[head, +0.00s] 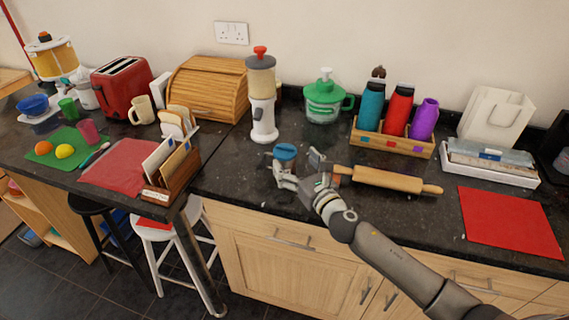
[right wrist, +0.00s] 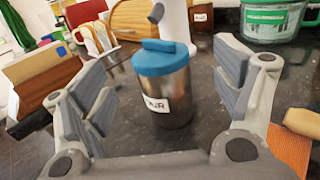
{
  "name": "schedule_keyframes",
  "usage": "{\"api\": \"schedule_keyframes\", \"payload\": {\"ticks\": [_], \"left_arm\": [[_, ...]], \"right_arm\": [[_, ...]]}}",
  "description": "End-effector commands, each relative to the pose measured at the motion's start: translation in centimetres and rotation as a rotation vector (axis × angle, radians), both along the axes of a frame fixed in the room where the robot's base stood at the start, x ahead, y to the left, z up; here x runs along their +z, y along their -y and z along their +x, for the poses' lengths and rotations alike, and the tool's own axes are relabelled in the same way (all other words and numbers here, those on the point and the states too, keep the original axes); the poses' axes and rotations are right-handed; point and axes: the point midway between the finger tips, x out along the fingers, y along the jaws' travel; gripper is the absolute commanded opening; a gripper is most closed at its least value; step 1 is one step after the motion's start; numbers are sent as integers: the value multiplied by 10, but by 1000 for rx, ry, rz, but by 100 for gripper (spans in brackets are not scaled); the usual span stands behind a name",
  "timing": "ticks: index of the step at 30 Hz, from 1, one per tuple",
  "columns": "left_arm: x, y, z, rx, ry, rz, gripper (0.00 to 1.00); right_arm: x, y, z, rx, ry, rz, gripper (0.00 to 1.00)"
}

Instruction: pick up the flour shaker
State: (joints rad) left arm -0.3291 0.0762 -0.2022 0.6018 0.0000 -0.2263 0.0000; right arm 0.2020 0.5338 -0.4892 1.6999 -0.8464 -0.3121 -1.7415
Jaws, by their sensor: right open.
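The flour shaker is a small metal cylinder with a blue lid and a white label. In the head view the shaker (head: 286,153) stands on the dark counter near its front edge. In the right wrist view the shaker (right wrist: 165,90) stands upright, a little beyond and between the finger pads. My right gripper (head: 300,170) is open in the head view, its fingers to either side of the shaker's near side. In the right wrist view the right gripper (right wrist: 160,100) is open and empty, with gaps to the shaker on both sides. My left gripper is not in view.
A rolling pin (head: 390,180) lies just right of the gripper. A tall white dispenser (head: 262,110) stands behind the shaker. A green-lidded jar (head: 326,100) and a bottle crate (head: 393,141) are behind. A letter holder (head: 172,170) stands to the left, past some bare counter.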

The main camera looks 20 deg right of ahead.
Motion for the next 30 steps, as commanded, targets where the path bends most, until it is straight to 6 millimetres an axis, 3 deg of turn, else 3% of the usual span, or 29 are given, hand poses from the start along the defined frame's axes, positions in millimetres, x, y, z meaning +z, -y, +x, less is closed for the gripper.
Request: {"api": "schedule_keyframes", "payload": {"ticks": [2,9,12,18,27,30], "left_arm": [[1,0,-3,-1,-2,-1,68],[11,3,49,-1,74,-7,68],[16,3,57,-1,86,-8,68],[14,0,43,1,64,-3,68],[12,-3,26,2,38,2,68],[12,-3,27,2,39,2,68]], "right_arm": [[0,-1,4,0,0,1,85],[5,-6,23,-1,0,5,85],[7,-9,36,-2,0,5,85],[4,-12,53,-2,-1,3,85],[4,-12,56,0,-2,3,85],[4,-12,56,0,-2,3,73]]}}
